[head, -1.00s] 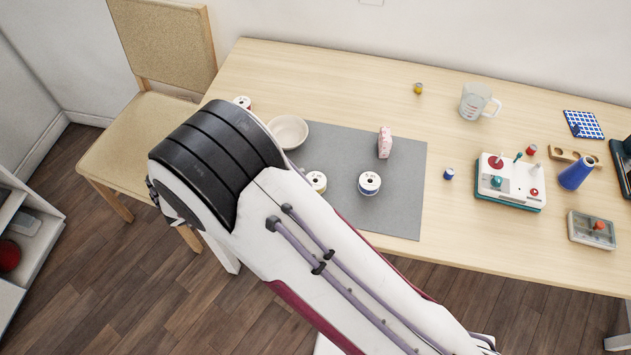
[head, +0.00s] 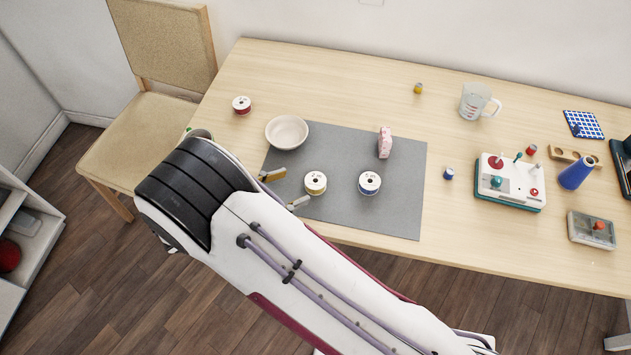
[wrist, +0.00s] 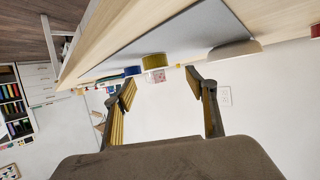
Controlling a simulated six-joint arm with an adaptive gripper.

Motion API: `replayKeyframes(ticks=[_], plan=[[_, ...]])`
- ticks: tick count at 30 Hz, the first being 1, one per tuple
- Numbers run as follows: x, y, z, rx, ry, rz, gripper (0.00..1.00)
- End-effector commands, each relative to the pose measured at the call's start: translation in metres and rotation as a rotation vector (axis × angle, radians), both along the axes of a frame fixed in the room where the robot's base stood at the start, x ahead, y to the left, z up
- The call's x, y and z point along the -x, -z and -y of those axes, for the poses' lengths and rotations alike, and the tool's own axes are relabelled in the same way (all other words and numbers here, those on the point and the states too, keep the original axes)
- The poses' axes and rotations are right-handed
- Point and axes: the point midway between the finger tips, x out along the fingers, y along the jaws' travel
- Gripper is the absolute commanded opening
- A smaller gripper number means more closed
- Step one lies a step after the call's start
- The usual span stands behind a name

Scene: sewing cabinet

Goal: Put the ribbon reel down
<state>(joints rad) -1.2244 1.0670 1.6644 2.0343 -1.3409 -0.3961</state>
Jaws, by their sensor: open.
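A white-faced ribbon reel with a yellow ribbon (head: 316,184) lies flat on the grey mat (head: 335,145); it also shows in the wrist view (wrist: 154,61). A second reel with a blue ribbon (head: 369,183) lies on the mat to its right. A red ribbon reel (head: 242,105) sits on the bare wood at the table's far left. My gripper (head: 285,188) is open and empty, its fingertips just left of the yellow reel. In the wrist view my open gripper (wrist: 162,82) faces the yellow reel, with a gap between.
A cream bowl (head: 287,132) sits on the mat's upper left corner, and a pink object (head: 385,143) stands on the mat. A blue spool (head: 448,173) and a game-like box (head: 510,182) are to the right. A chair (head: 140,130) stands left of the table.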

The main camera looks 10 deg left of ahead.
Motion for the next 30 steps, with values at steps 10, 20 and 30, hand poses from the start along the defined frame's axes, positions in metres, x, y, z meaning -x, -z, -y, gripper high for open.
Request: replayKeyframes(ticks=[10, 20, 30], plan=[[-0.008, 0.005, 0.007, 0.001, 0.0, -0.001, 0.56], [-0.012, 0.008, 0.014, 0.001, 0.002, 0.0, 0.56], [-0.033, 0.022, 0.038, 0.001, 0.002, 0.0, 0.56]])
